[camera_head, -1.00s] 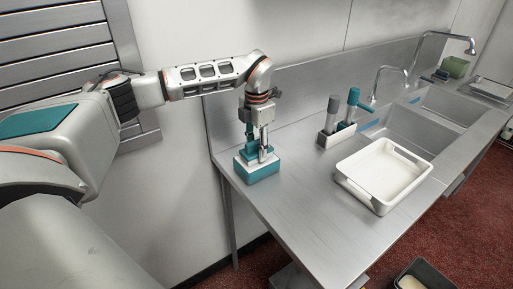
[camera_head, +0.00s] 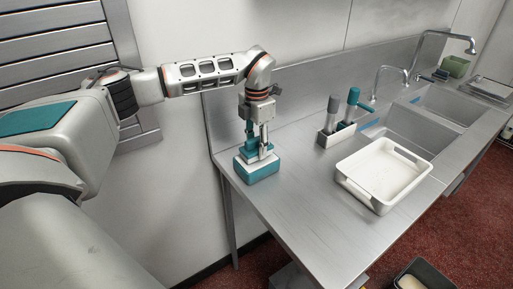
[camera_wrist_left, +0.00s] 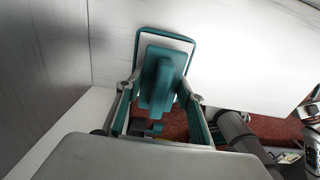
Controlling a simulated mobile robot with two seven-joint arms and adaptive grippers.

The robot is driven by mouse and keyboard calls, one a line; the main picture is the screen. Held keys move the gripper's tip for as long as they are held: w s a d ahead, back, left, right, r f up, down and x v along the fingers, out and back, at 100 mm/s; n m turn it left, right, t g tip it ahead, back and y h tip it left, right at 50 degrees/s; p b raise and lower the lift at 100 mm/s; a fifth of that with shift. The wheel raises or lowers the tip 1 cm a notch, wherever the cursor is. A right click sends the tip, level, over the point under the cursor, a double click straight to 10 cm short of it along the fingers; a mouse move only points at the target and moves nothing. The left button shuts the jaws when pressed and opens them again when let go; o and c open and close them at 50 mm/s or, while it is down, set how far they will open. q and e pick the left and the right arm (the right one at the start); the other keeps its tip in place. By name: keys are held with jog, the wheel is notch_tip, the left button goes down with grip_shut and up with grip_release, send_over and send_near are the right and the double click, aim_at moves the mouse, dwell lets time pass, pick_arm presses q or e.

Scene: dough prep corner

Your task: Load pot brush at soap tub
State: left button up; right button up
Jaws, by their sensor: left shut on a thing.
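The soap tub (camera_head: 257,174), teal below with a white upper part, stands on the left end of the steel counter. My left gripper (camera_head: 264,147) points down just over it, shut on the teal pot brush (camera_wrist_left: 158,82). In the left wrist view the brush sits between the two fingers, with the tub's teal rim (camera_wrist_left: 166,31) showing around it. The brush's lower end is hidden, and I cannot tell how deep it is in the tub.
A white holder (camera_head: 338,137) with a grey-topped and a teal-handled tool stands by the back wall. A white tray (camera_head: 343,176) lies in front of the sink basins (camera_head: 402,128). The counter between tub and tray is clear. A dark bin (camera_head: 428,268) is on the floor.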

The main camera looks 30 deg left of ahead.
aim_at(257, 138)
pick_arm(q)
jog(key=shift+r, duration=3.05)
jog(key=shift+d, duration=0.1)
jog(key=shift+s+d+f+m, duration=0.15)
jog(key=shift+d+m, duration=0.1)
jog(key=shift+m, duration=0.35)
jog(key=shift+s+d+m, duration=0.15)
jog(key=shift+d+m, duration=0.1)
jog(key=shift+m, duration=0.35)
jog(key=s+d+f+m, duration=0.2)
jog(key=s+d+m, duration=0.3)
jog(key=m, duration=0.9)
jog(key=s+d+f+m, duration=0.2)
jog(key=s+d+m, duration=0.4)
jog(key=m, duration=0.9)
jog(key=shift+s+d+f, duration=0.25)
jog(key=shift+s+d, duration=0.05)
jog(key=shift+s, duration=0.5)
